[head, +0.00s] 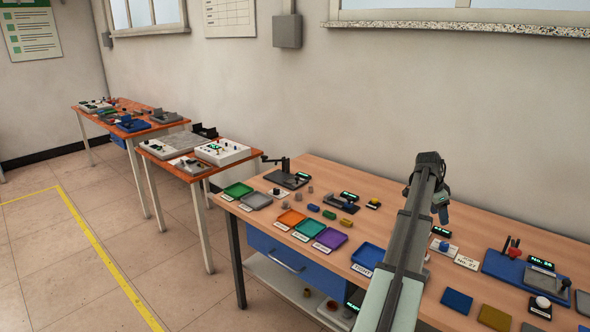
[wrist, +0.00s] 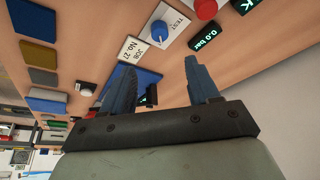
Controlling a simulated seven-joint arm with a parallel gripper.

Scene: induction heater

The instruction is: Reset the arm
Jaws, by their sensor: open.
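My gripper (head: 441,212) hangs at the end of my raised arm, above the right part of the long wooden bench (head: 395,207) in the head view. In the wrist view my gripper (wrist: 162,78) is open, its two blue-grey fingers spread with nothing held between them. A white panel with a blue knob (wrist: 159,31) lies beyond the fingertips, apart from them. A job card (wrist: 132,49) lies beside that panel. The left finger covers part of a blue tray.
Coloured trays, including a purple one (head: 330,239), line the bench's front edge. A blue holder with upright tools (head: 510,262) stands at right. A small lever device (head: 287,178) stands at the far left end. Two smaller tables, one with a white box (head: 222,152), stand beyond.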

